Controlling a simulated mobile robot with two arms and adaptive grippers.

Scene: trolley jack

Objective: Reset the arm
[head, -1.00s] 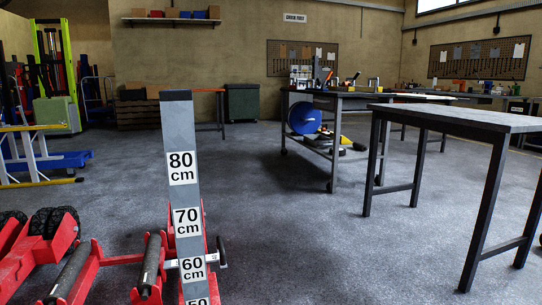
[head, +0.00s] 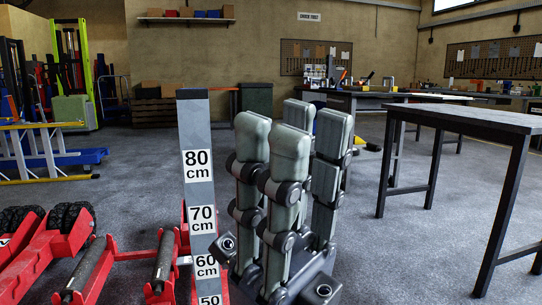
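My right gripper (head: 293,128) stands upright in the middle of the head view, close to the camera. Its grey padded fingers point straight up, with a gap between the near and far ones and nothing held in it. My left gripper is not in view. A grey height post (head: 195,130) with labels from 80 cm down to 50 cm stands just left of my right gripper. Red trolley jack parts (head: 120,257) with black rollers lie at the lower left. My gripper covers the floor right of the post, and the post's side lever is hidden.
A dark table (head: 470,120) stands on the right. A workbench (head: 400,97) with tools stands behind it, partly hidden by my gripper. A blue and yellow stand (head: 45,155) is at the left. The floor between my gripper and the dark table is clear.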

